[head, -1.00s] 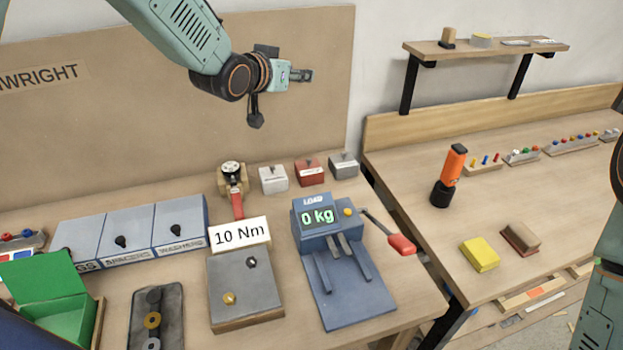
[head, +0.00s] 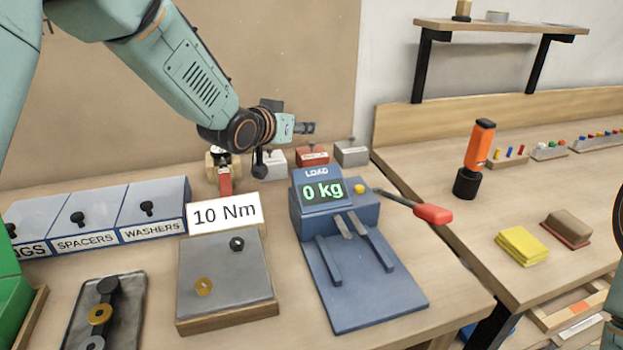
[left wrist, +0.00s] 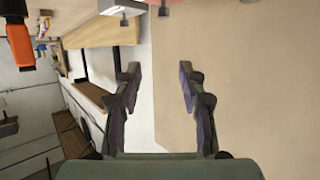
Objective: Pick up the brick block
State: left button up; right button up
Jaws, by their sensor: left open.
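A red block (head: 313,154) with a small knob on top stands at the back of the left workbench, between a pale block (head: 277,160) and a grey block (head: 351,152). Its front label is too small to read. My left gripper (head: 304,128) is above and just behind these blocks in the head view, apart from them. In the left wrist view my left gripper (left wrist: 160,76) is open with nothing between its fingers. The grey block (left wrist: 120,6) and part of the red block (left wrist: 172,2) show at that view's top edge. My right gripper is out of view.
A blue load tester (head: 345,225) reading 0 kg, with a red-handled lever (head: 432,214), stands in front of the blocks.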

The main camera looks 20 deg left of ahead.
pick_arm(q)
jog(key=b, duration=0.4)
send_near(310, 143)
jog(key=shift+w+d+f, duration=0.25)
jog(key=shift+w+d, duration=0.15)
jog(key=shift+w, duration=0.1)
jog(key=shift+w+d+f, duration=0.25)
jog(key=shift+w+d, duration=0.1)
jog(key=shift+w, duration=0.15)
jog(key=shift+w+a+f+b, duration=0.15)
jog(key=shift+w+f+b, duration=0.05)
jog(key=shift+f+b, duration=0.3)
jog(key=shift+w+d+f, duration=0.1)
jog(key=shift+w+d, duration=0.15)
jog(key=shift+w, duration=0.4)
jog(key=shift+w+f, duration=0.25)
jog(key=shift+w, duration=0.35)
jog(key=x, duration=0.1)
jog(key=b+x, duration=0.1)
jog(key=x, duration=0.2)
jog(key=shift+w+a+r, duration=0.2)
jog(key=shift+a+r, duration=0.05)
jog(key=shift+r, duration=0.05)
jog(key=shift+w+f, duration=0.2)
jog(key=shift+w, duration=0.25)
jog(key=shift+s+r, duration=0.1)
jog(key=shift+c, duration=0.4)
